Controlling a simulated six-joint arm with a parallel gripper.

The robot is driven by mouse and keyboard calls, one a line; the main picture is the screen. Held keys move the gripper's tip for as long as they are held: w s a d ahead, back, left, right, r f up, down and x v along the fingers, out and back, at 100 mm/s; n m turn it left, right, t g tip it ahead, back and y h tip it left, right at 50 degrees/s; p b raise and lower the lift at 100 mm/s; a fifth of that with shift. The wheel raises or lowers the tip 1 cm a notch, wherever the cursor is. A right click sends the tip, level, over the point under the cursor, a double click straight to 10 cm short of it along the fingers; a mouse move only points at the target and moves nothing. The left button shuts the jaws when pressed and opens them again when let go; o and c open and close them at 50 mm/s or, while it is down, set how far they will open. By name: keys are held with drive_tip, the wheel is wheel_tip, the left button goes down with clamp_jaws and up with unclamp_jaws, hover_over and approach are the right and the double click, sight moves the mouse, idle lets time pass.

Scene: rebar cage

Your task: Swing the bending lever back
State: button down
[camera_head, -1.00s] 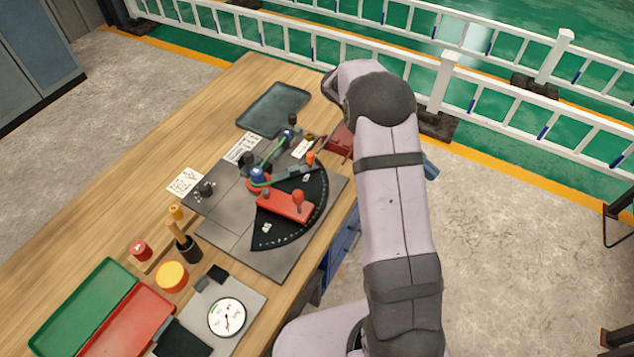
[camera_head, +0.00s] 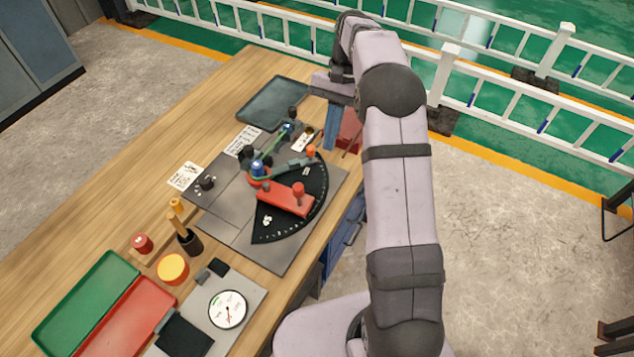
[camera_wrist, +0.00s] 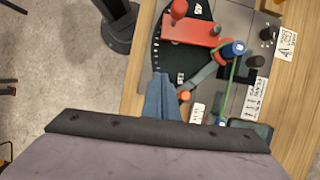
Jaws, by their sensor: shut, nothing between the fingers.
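The bending lever (camera_head: 290,165) is a grey bar running from the blue-topped pivot (camera_head: 257,168) to an orange knob (camera_head: 311,150) at its outer end. It lies at the far side of the black angle scale (camera_head: 290,222); it also shows in the wrist view (camera_wrist: 205,76). A green rod (camera_head: 273,152) runs beside the pivot. A red plate with a red knob (camera_head: 285,199) sits across the scale. My gripper (camera_head: 329,146), with blue fingers, is shut and empty just beyond the orange knob. In the wrist view its fingertips (camera_wrist: 161,76) appear beside the knob, apart from it.
A dark tray (camera_head: 273,103) lies at the back of the wooden table, and a red box (camera_head: 349,132) stands behind my gripper. Green (camera_head: 85,300) and red (camera_head: 128,320) trays, a dial gauge (camera_head: 227,309) and a tool holder (camera_head: 190,242) occupy the near side.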

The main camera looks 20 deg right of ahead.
drive_tip(key=p+x, duration=0.3)
drive_tip(key=x, duration=0.7)
drive_tip(key=shift+s+a+r, duration=0.1)
drive_tip(key=shift+s+a, duration=0.05)
drive_tip(key=shift+s+a+r+p, duration=0.1)
drive_tip(key=shift+s+a+p, duration=0.7)
drive_tip(key=shift+s+p, duration=0.15)
drive_tip(key=shift+s+a, duration=0.35)
drive_tip(key=shift+s, duration=0.1)
drive_tip(key=shift+s+a, duration=0.1)
